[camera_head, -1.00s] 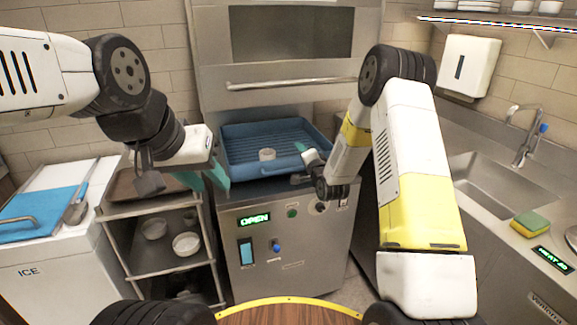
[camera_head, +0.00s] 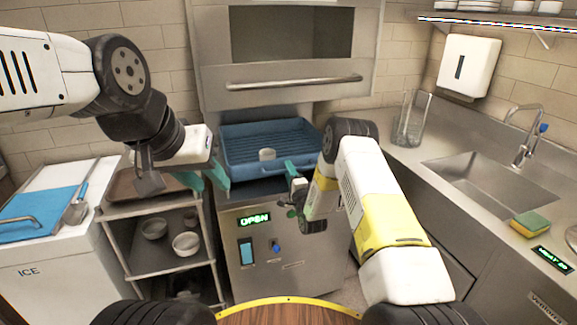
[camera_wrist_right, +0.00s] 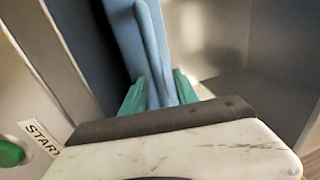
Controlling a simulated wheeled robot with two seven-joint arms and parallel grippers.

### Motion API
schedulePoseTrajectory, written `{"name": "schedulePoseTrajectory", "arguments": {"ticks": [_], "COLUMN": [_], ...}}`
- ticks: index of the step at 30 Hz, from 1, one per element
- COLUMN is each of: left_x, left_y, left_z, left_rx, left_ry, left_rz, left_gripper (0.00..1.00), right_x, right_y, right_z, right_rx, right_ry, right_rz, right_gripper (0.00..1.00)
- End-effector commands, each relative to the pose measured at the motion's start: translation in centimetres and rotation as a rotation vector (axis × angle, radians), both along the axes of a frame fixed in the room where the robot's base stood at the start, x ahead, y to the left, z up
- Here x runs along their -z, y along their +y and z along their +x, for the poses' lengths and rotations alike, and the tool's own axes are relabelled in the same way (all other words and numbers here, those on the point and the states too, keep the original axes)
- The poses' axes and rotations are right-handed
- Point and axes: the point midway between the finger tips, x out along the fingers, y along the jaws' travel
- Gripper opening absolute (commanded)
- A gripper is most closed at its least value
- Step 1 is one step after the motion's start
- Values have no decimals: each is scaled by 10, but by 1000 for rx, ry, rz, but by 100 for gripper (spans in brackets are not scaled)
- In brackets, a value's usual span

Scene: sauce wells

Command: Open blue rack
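My right gripper (camera_head: 291,169) is at the rack's front right. In the right wrist view, a blue bar of the rack (camera_wrist_right: 145,45) runs between the two green fingers (camera_wrist_right: 160,95). The fingers lie close on either side of it; whether they press on it is not clear. My left gripper (camera_head: 206,180) is open and empty, left of the rack above the shelf cart.
The machine front has a lit OPEN display (camera_head: 254,220). A shelf cart (camera_head: 160,266) with bowls stands to the left, near the ice chest (camera_head: 45,270). A sink (camera_head: 490,185) and glass container (camera_head: 411,120) are at the right.

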Motion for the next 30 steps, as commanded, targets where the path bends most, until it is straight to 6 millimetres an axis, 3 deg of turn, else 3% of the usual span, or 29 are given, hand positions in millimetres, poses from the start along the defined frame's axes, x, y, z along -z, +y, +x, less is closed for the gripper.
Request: {"name": "schedulePoseTrajectory", "arguments": {"ticks": [11,16,30], "left_x": [0,0,0], "left_y": [0,0,0], "left_z": [0,0,0], "left_rx": [0,0,0], "left_ry": [0,0,0], "left_rz": [0,0,0], "left_gripper": [36,36,36], "right_x": [-1,-1,-1], "right_y": [2,2,2], "right_z": [7,7,6], "right_rx": [0,0,0], "right_ry": [1,1,2], "right_rz": [0,0,-1], "right_gripper": [34,1,0]}}
